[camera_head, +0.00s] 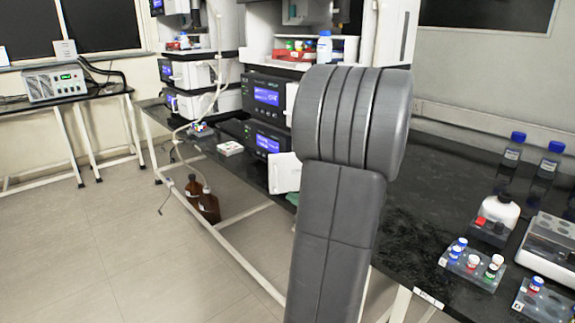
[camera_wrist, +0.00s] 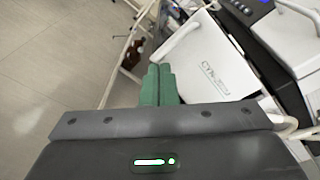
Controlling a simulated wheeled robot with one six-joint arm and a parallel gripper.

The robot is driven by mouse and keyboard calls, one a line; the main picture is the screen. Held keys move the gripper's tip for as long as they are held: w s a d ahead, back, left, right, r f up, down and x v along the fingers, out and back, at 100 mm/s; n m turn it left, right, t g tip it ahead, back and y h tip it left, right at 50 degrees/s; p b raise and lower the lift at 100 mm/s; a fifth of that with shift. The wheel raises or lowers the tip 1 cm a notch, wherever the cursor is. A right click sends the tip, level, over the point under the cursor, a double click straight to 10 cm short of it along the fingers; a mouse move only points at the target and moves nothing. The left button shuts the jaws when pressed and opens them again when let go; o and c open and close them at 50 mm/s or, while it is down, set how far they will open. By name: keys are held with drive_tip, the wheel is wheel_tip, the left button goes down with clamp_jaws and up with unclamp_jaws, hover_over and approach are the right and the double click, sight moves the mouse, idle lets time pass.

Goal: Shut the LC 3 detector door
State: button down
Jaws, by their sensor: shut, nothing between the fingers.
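A white door panel (camera_head: 285,172) stands open, sticking out from the lower black module (camera_head: 262,138) of the nearest instrument stack. In the wrist view the door (camera_wrist: 222,68) shows its face with printed lettering and a pale handle bar along its upper left edge. My gripper (camera_wrist: 160,72) has green fingers pressed together with nothing between them, just left of the door there. I cannot tell whether they touch it. In the head view my arm hides most of the gripper; only a bit of green shows below the door. No readable LC 3 label shows.
Brown bottles (camera_head: 208,205) stand low beneath the bench. Vial racks (camera_head: 472,263) and blue-capped bottles (camera_head: 513,150) occupy the right end. Floor on the left is clear.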

sight(287, 187)
drive_tip(key=s+d+m+g+y+p, duration=0.1)
drive_tip(key=s+d+m+y+p, duration=0.25)
drive_tip(key=d+m+p, duration=0.6)
drive_tip(key=shift+n+h, duration=0.35)
drive_tip(key=shift+n, duration=0.6)
drive_tip(key=x, duration=0.5)
drive_tip(key=p+x, duration=0.1)
drive_tip(key=x, duration=0.4)
drive_tip(key=s+p+x, duration=0.1)
drive_tip(key=x, duration=0.4)
drive_tip(key=shift+a+r, duration=0.25)
drive_tip(key=shift+a, duration=0.15)
drive_tip(key=shift+w, duration=0.15)
